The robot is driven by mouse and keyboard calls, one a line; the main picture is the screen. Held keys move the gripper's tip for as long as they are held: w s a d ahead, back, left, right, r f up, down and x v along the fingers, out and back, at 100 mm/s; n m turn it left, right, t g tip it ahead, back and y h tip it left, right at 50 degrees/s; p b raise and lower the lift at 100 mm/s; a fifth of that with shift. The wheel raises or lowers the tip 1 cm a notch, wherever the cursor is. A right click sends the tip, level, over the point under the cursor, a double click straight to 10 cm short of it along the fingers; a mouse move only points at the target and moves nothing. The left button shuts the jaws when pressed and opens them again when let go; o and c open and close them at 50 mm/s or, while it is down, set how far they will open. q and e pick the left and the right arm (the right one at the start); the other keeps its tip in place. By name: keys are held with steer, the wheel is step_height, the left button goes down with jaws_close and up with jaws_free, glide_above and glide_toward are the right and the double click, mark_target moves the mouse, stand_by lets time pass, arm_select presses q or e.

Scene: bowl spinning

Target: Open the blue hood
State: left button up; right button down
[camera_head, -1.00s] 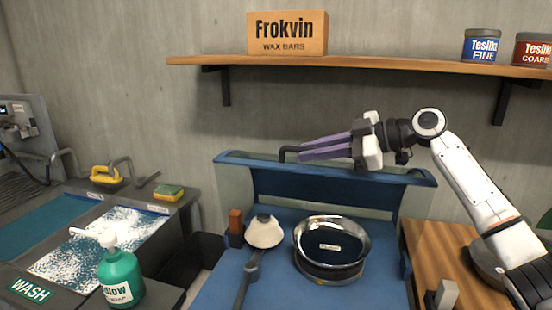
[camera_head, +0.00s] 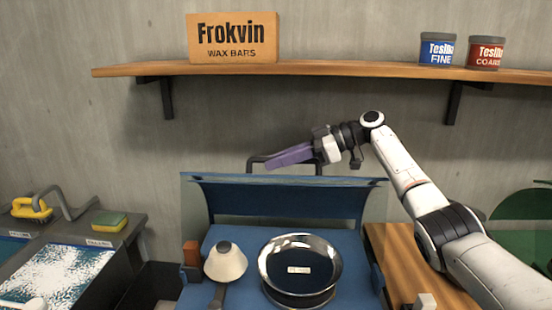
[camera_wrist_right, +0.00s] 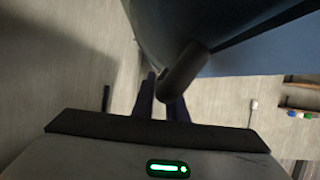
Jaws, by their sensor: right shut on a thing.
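The blue hood (camera_head: 285,203) stands raised at the back of the blue workstation, its top edge tilted up near the wall. Its dark bar handle (camera_head: 257,162) rises above the top edge. It also shows in the right wrist view as a blue panel (camera_wrist_right: 225,30) with the dark handle (camera_wrist_right: 183,72) close to the fingertips. My right gripper (camera_head: 285,158) reaches in from the right, its purple fingers at the handle, shut on it. The fingers partly hide the handle's middle. My left gripper is out of view.
A shiny metal bowl (camera_head: 300,263) sits under the hood, with a whitish cone-shaped tool (camera_head: 226,262) beside it. A shelf (camera_head: 330,68) with a wax-bar box (camera_head: 232,38) and two tins is above. A wooden counter (camera_head: 405,262) lies to the right.

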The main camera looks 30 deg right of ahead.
steer(key=shift+s+f, duration=0.1)
steer(key=shift+f, duration=0.35)
steer(key=c, duration=1.8)
jaws_free()
steer(key=shift+o, duration=0.2)
steer(key=shift+r, duration=0.3)
steer(key=b+v, duration=0.1)
steer(key=v, duration=0.9)
steer(key=shift+d+b, duration=0.2)
steer(key=shift+b, duration=0.2)
